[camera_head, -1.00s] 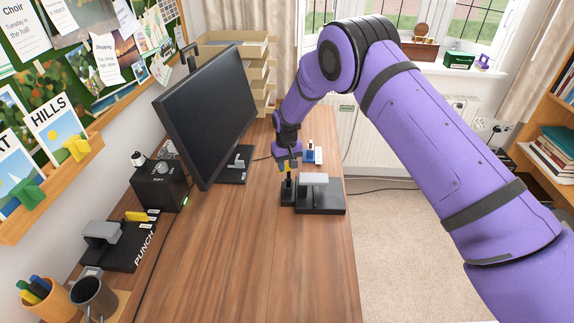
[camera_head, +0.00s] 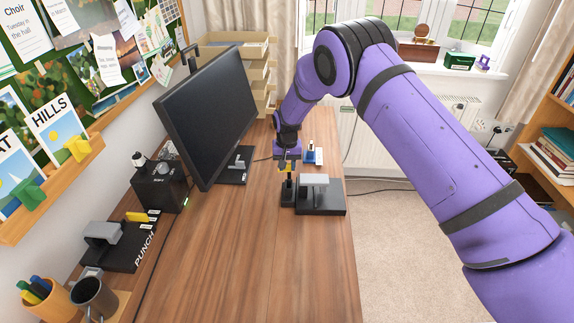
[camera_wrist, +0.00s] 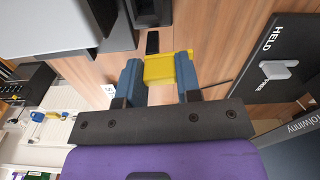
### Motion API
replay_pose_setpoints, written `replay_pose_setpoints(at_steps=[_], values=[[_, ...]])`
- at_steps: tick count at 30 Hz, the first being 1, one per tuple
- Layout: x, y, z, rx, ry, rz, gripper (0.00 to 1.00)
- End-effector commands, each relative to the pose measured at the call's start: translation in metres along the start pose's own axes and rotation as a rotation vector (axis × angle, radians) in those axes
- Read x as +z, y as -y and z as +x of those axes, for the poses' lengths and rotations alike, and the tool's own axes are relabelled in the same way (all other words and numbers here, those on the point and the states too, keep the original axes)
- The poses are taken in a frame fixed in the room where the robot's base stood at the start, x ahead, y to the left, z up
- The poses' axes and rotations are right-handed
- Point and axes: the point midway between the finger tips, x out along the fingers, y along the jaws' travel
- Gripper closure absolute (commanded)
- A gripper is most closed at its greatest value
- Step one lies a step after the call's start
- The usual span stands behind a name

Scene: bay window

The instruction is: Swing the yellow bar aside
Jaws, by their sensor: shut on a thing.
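The yellow bar (camera_wrist: 167,68) sits between the blue fingers of my gripper (camera_wrist: 157,66) in the wrist view, with a finger against each side. My gripper is shut on it. In the head view the bar is a small yellow patch (camera_head: 286,168) just under my gripper (camera_head: 286,166), mostly hidden by it. It is at the top of a dark upright post (camera_head: 287,190) on the desk. Beside the post is a black base (camera_head: 325,208) with a grey lever (camera_head: 314,179). The wrist view shows the words HELD and FREE by the grey lever (camera_wrist: 279,69).
The monitor (camera_head: 208,115) stands left of my gripper. A small blue and white item (camera_head: 312,155) lies just behind the black base. Wooden trays (camera_head: 250,75) stand at the back. The front middle of the desk (camera_head: 250,255) is clear; its right edge is close to the base.

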Motion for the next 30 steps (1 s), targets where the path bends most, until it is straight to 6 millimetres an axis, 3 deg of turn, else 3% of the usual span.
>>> replay_pose_setpoints(at_steps=[4,5,7,8,20,30], values=[[0.0,0.0,0.0,0.0,0.001,0.0,0.92],[0.0,0.0,0.0,0.0,0.001,-0.001,0.61],[0.0,0.0,0.0,0.0,0.001,-0.001,0.45],[0.0,0.0,0.0,0.0,0.001,-0.001,0.43],[0.0,0.0,-0.009,-0.001,-0.001,-0.001,0.43],[-0.001,0.0,-0.069,-0.002,-0.002,-0.001,0.43]])
